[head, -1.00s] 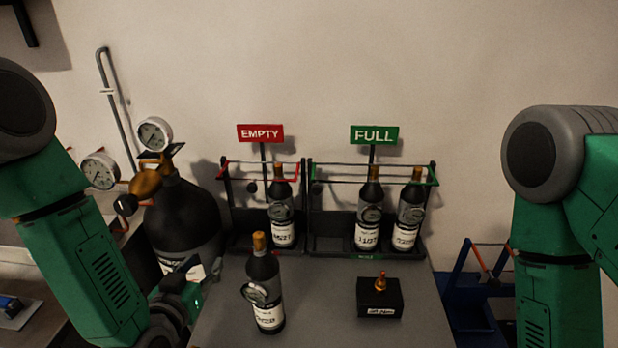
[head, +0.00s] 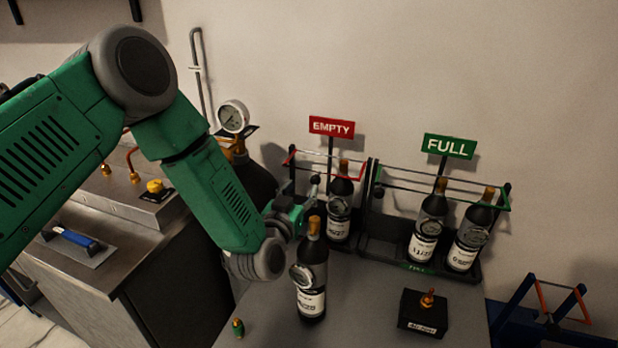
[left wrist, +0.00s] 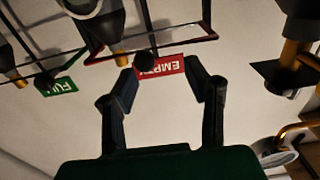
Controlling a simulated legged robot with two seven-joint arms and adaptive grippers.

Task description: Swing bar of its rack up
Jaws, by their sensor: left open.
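The EMPTY rack, with its red-ended bar (head: 325,171), stands at the back of the grey table under a red EMPTY sign (head: 332,127). One dark bottle (head: 340,205) stands in it. My left gripper (head: 308,203) is open at the rack's left front, partly hidden by a bottle and my arm. In the left wrist view, a black ball knob (left wrist: 145,61) shows between the open fingertips (left wrist: 162,72), nearer the left finger; I cannot tell whether they touch. The bar (left wrist: 160,47) runs just beyond it. My right gripper is out of view.
A loose bottle (head: 311,275) stands on the table close in front of my left gripper. The FULL rack (head: 385,240) holds two bottles at right. A black block (head: 423,313) and a small green cylinder (head: 238,328) are on the table. A large dark cylinder with a gauge (head: 233,116) is behind my arm.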

